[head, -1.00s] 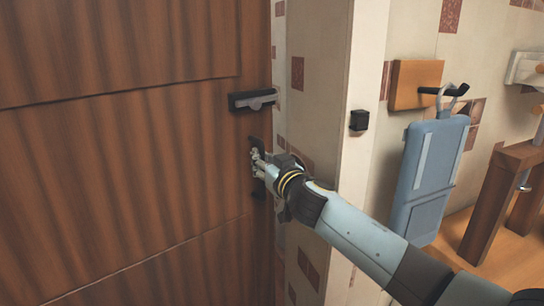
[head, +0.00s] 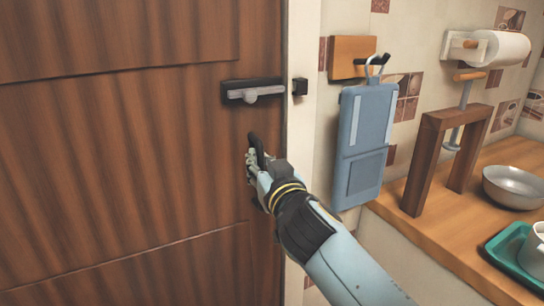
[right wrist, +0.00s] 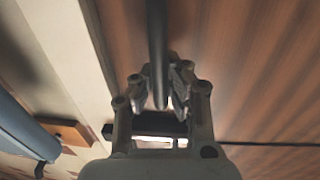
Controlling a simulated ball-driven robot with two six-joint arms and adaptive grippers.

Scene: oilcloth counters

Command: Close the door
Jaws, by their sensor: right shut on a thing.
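The brown wooden door (head: 120,150) fills the left of the head view, and its right edge lies against the pale door frame (head: 301,130). A dark slide bolt (head: 252,91) is mounted on the door near that edge, level with a small black catch (head: 299,87) on the frame. My right gripper (head: 252,160) is at the dark door handle (head: 254,143) below the bolt. In the right wrist view, the gripper (right wrist: 162,95) has its fingers on either side of the dark handle bar (right wrist: 157,40), shut on it. My left gripper is not in view.
A blue hanging board (head: 363,145) is on a hook right of the frame. A wooden counter (head: 440,225) holds a wooden stand (head: 425,165), a metal bowl (head: 515,186) and a green tray (head: 505,245). A paper roll (head: 500,48) is on the wall.

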